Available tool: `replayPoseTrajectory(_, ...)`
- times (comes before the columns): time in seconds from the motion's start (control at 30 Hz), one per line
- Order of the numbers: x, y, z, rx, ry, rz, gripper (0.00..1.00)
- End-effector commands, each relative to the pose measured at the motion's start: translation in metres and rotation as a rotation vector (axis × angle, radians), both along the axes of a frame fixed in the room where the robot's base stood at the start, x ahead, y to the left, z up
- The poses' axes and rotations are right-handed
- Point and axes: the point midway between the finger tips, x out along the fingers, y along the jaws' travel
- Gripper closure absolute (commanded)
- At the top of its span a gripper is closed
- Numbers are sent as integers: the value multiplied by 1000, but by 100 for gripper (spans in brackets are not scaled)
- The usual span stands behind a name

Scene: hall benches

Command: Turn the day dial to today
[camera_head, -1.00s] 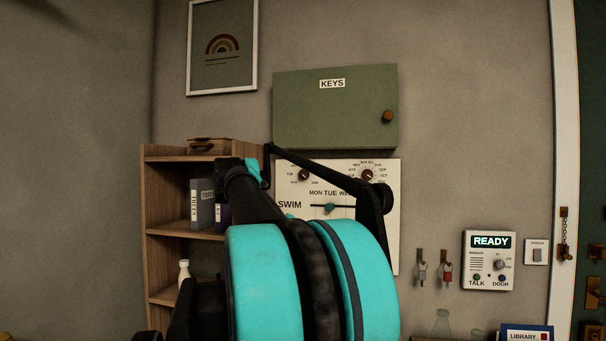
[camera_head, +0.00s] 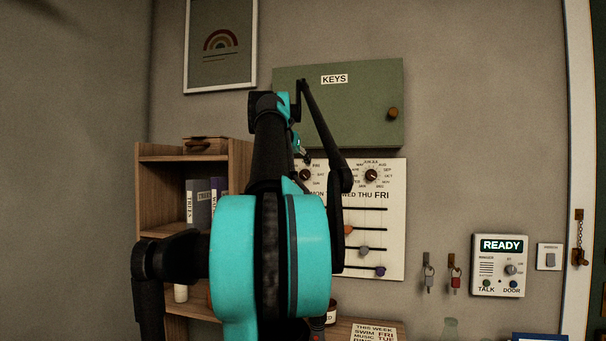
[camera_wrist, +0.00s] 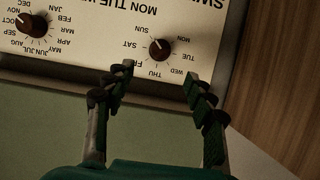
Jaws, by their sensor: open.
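The day dial (camera_wrist: 159,49) is a small dark brown knob on a cream planner board (camera_head: 394,230), ringed by day names. The wrist view shows it upside down, with FRI partly behind a finger. My pointer reading of it is uncertain. My gripper (camera_wrist: 159,75) is open and empty, its fingertips on either side of the dial's lower edge in the picture; I cannot tell whether they touch the board. In the head view the day dial (camera_head: 305,174) is partly hidden by my arm.
A month dial (camera_head: 371,175) sits right of the day dial. Sliders hang below on the board. A green KEYS cabinet (camera_head: 350,115) is just above. A wooden shelf (camera_head: 165,205) stands left. A READY intercom (camera_head: 499,265) and a THIS WEEK card (camera_head: 375,332) are right and below.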

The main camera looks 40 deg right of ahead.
Motion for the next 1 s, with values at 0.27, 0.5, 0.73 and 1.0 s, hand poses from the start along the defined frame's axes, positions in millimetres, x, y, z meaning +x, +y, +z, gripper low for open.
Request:
replayPoseTrajectory(0.27, 33, -40, -22, 1, 1, -2, 45)
replayPoseTrajectory(0.5, 54, -64, -35, 1, -1, 0, 45)
replayPoseTrajectory(0.73, 61, -72, -39, 1, 1, 0, 45)
replayPoseTrajectory(1.0, 61, -72, -40, 1, 1, 0, 49)
